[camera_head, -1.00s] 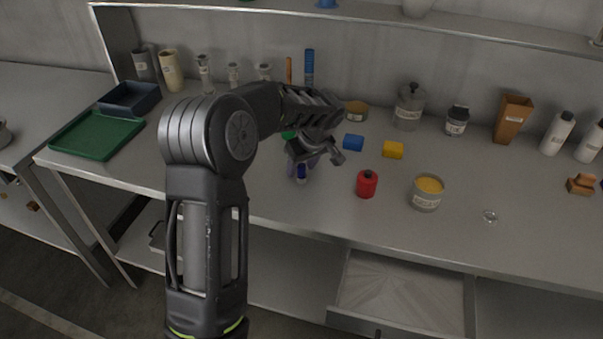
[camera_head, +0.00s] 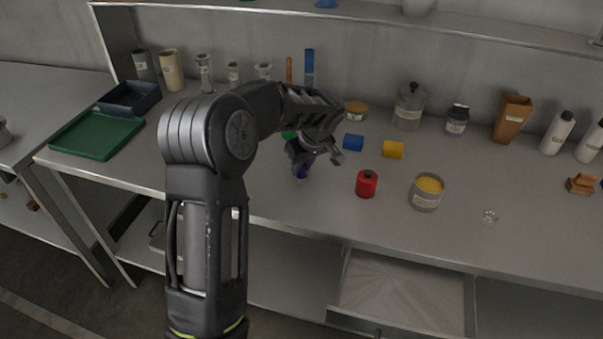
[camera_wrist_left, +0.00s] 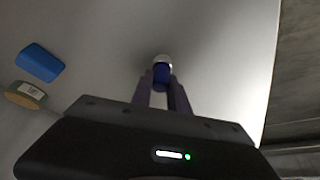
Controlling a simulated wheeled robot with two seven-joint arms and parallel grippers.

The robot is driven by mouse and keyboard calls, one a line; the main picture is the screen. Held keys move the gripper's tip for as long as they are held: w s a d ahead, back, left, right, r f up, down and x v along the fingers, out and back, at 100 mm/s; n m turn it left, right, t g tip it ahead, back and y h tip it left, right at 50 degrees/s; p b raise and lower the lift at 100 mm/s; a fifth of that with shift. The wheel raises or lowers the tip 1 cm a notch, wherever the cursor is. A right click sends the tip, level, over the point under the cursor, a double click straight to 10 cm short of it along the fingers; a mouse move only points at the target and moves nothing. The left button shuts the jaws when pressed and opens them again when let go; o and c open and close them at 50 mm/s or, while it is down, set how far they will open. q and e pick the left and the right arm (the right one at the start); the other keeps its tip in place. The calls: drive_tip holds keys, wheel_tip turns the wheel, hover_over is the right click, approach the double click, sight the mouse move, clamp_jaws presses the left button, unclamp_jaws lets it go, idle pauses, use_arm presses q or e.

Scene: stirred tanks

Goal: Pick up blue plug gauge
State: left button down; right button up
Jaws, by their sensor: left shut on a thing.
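The blue plug gauge (camera_head: 302,173) shows as a small dark blue piece under my left gripper (camera_head: 304,165), near the front of the grey bench. In the left wrist view, the gauge (camera_wrist_left: 161,75) has a pale silvery end and sits between the two purple-grey fingertips of the left gripper (camera_wrist_left: 162,84). The left gripper is shut on it. The fingers and wrist hide part of the gauge. I cannot tell whether it touches the bench top. My right gripper is not in view.
A blue block (camera_head: 353,142), a yellow block (camera_head: 393,149), a red bottle (camera_head: 367,184) and a tin with yellow contents (camera_head: 426,191) stand to the right. A green tray (camera_head: 97,136) and a dark blue bin (camera_head: 131,97) are at the left. The bench's front right is mostly clear.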

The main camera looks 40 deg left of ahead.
use_arm(q)
drive_tip(key=shift+r, duration=0.1)
wheel_tip(320, 180, up, 10)
drive_tip(key=shift+f+b, duration=0.1)
drive_tip(key=shift+b, duration=0.6)
drive_tip(key=shift+f, duration=0.1)
idle(0.6)
